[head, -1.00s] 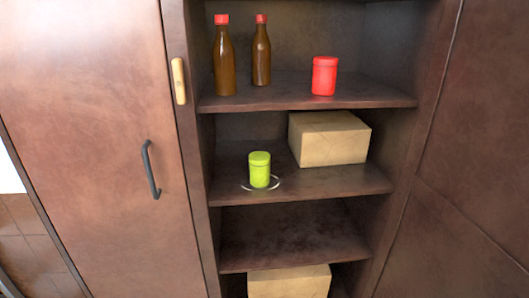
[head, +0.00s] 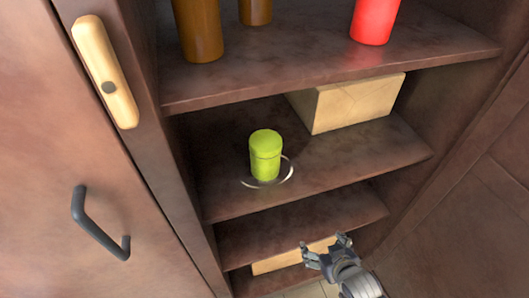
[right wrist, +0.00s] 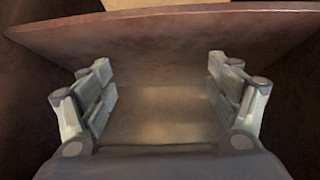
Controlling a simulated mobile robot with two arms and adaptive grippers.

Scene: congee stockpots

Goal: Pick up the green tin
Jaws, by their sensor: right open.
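The green tin (head: 265,154) stands upright on the middle shelf (head: 350,172) in the head view, with a thin white ring around its base. My right gripper (head: 327,242) is open and empty, below and to the right of the tin, in front of the lower shelf. In the right wrist view its two fingers (right wrist: 158,92) are spread wide with nothing between them. The tin does not show in the right wrist view. My left gripper is in neither view.
Brown bottles (head: 198,30) and a red tin (head: 374,20) stand on the shelf above. A cardboard box (head: 350,103) sits behind and right of the green tin. Another box (head: 285,262) is low down. A cabinet door with a dark handle (head: 98,225) is at left.

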